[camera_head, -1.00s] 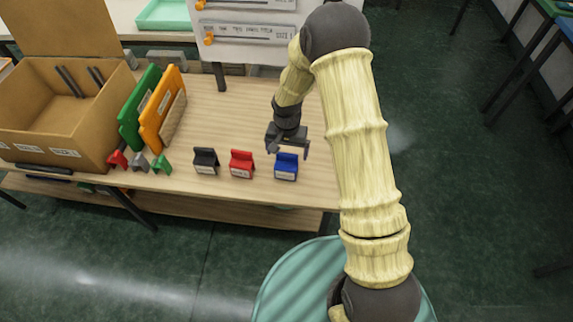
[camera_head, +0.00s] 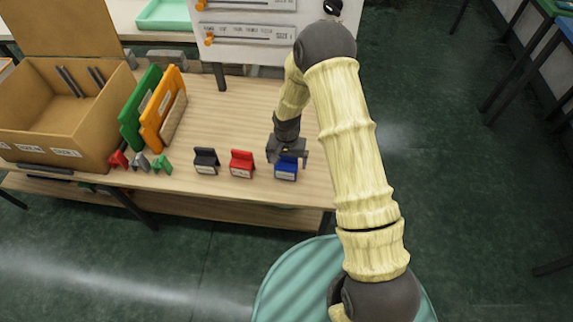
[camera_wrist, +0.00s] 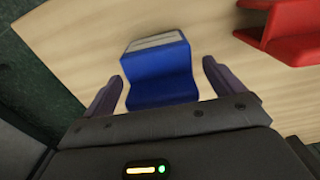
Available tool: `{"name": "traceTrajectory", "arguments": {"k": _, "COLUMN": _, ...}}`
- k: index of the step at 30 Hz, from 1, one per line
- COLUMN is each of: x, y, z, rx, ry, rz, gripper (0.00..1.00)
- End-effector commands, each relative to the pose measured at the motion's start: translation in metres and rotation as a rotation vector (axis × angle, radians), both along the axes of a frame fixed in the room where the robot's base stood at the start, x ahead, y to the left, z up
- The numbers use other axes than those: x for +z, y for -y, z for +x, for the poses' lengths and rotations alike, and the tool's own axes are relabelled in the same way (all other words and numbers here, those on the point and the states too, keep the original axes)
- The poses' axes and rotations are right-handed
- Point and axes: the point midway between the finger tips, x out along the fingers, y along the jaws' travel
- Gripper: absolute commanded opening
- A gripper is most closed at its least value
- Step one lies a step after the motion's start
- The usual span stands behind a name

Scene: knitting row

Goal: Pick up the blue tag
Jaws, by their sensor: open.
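The blue tag (camera_head: 286,173) stands near the front edge of the wooden table, at the right end of a row of tags. It has a pale label on its front. My gripper (camera_head: 287,158) is just above and behind it in the head view and hides its top part. In the wrist view the blue tag (camera_wrist: 160,75) lies between and beyond the two open fingers of my gripper (camera_wrist: 158,85). A gap shows on each side between finger and tag.
A red tag (camera_head: 242,164) and a black tag (camera_head: 206,161) stand to the left. The red tag also shows in the wrist view (camera_wrist: 285,32). Green and orange boards (camera_head: 163,108), small clips and a cardboard box (camera_head: 60,110) are further left. A white panel (camera_head: 245,38) stands behind.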

Motion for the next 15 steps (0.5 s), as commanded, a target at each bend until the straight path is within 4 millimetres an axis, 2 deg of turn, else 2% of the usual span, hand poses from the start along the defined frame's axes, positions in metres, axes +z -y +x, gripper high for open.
{"name": "traceTrajectory", "arguments": {"k": 5, "x": 0.0002, "y": 0.0000, "z": 0.0000, "rx": 0.000, "ry": 0.000, "rz": 0.000, "gripper": 0.92}}
{"name": "traceTrajectory", "arguments": {"k": 12, "x": 0.0002, "y": 0.0000, "z": 0.0000, "rx": 0.000, "ry": 0.000, "rz": 0.000, "gripper": 0.46}}
{"name": "traceTrajectory", "arguments": {"k": 15, "x": 0.0003, "y": -0.0001, "z": 0.0000, "rx": 0.000, "ry": 0.000, "rz": 0.000, "gripper": 0.46}}
